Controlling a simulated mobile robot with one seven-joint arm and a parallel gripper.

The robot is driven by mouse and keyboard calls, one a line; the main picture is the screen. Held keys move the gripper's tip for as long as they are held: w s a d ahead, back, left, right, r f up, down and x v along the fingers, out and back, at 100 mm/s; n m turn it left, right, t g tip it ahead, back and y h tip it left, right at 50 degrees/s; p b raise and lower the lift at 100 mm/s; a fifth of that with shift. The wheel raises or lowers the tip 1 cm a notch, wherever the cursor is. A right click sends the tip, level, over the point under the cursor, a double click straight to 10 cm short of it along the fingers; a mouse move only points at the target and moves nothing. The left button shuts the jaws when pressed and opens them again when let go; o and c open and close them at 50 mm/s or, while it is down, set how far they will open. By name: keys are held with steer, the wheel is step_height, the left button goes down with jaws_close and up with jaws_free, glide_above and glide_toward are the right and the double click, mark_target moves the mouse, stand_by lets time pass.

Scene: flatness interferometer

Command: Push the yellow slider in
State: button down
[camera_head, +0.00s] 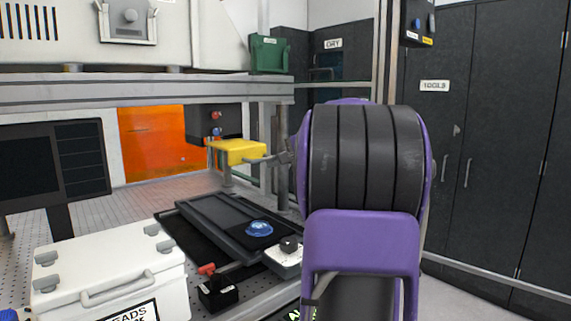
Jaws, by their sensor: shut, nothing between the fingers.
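The yellow slider (238,151) is a flat yellow block near the middle of the camera_head view, raised above the bench in front of a dark box with small blue and red buttons. My gripper (257,160) shows only as a narrow grey tip just right of the yellow block, reaching towards it from behind my large purple and black arm. The tip is shut and appears to meet the block's right side; I cannot tell whether it touches. Most of the gripper is hidden by the arm.
A black sliding tray (200,217) with a blue disc (259,228) lies below the slider. A white lidded case (108,272) stands front left, beside a small black box with a red lever (217,291). A grey beam (140,89) crosses above. Dark cabinets (500,130) stand right.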

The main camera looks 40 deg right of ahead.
mark_target(244, 152)
steer(key=shift+w+r, duration=0.1)
steer(key=shift+w, duration=0.45)
steer(key=w+p, duration=0.3)
steer(key=w, duration=0.3)
steer(key=w+p, duration=0.3)
steer(key=w, duration=0.4)
steer(key=shift+a+r, duration=0.1)
steer(key=shift+a, duration=0.1)
